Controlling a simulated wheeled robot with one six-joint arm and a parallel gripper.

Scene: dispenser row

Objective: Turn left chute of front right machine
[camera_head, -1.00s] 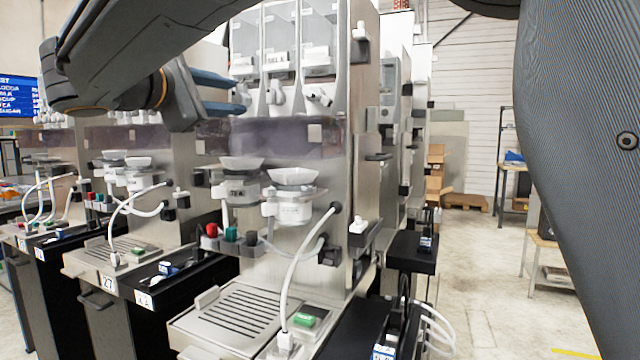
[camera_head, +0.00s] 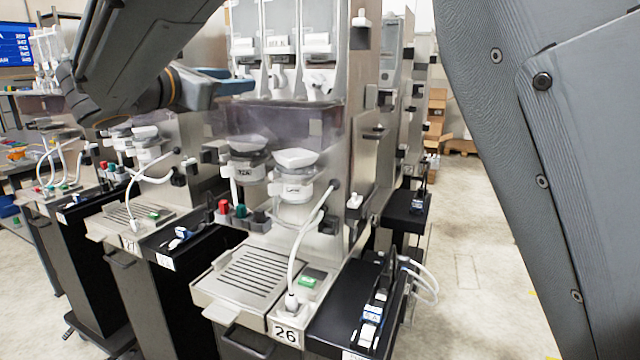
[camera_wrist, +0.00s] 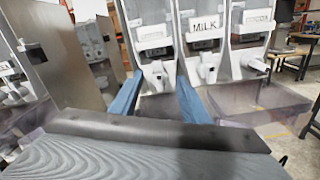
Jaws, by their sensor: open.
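The front right machine (camera_head: 345,120), marked 26, has three clear canisters with a white chute under each. Its left chute (camera_head: 247,73) is partly hidden behind my gripper (camera_head: 246,86) in the head view. In the wrist view, the left chute (camera_wrist: 158,77) lies between my two blue fingers, seen past the fingertips (camera_wrist: 160,84). The fingers are apart and hold nothing. I cannot tell whether they touch the chute. The middle chute (camera_wrist: 208,68), under the MILK label, is just right of the right finger. The right chute (camera_wrist: 256,64) is further right.
A smoky clear panel (camera_head: 275,125) spans the machine below the chutes. White funnels (camera_head: 296,158) stand beneath, above a slotted drip tray (camera_head: 252,272). Machine 27 (camera_head: 190,135) stands to the left. The floor (camera_head: 470,270) to the right is clear.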

